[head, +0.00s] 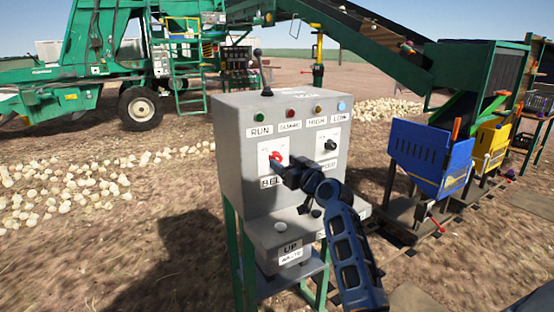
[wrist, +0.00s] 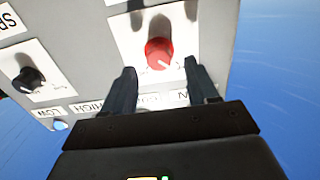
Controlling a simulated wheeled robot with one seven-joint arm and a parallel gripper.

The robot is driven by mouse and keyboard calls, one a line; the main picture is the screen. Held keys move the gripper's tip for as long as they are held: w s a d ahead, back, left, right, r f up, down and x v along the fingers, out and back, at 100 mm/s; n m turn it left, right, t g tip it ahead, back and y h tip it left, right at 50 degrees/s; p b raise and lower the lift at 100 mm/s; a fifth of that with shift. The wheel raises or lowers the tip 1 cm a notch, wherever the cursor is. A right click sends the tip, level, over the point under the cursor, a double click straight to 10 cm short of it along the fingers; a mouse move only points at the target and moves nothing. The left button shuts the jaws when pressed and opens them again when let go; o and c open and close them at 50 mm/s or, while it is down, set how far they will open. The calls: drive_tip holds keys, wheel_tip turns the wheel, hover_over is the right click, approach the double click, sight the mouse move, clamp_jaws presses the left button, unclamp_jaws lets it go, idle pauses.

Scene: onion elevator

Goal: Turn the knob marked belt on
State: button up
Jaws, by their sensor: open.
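The red knob (head: 276,156) sits on a white plate on the front of a grey control box (head: 230,145). A label below it, partly hidden by my gripper, reads "BEL". My gripper (head: 281,165) is right at the knob in the head view. In the wrist view the red knob (wrist: 160,52) shows between and just beyond the two dark fingertips of my gripper (wrist: 160,68). The fingers are apart, with a gap on each side of the knob; contact is not visible. The knob has a pale pointer mark.
A black knob (head: 330,144) sits to the right on the same panel. Several coloured lamps with labels such as RUN (head: 261,131) line the top. A lever (head: 262,75) stands on the box. A lower shelf (head: 285,232) juts out below. Blue bin (head: 425,155) at right.

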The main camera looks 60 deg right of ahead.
sight(279, 159)
drive_tip(key=shift+x, duration=1.85)
drive_tip(key=shift+c, duration=0.4)
drive_tip(key=c, duration=1)
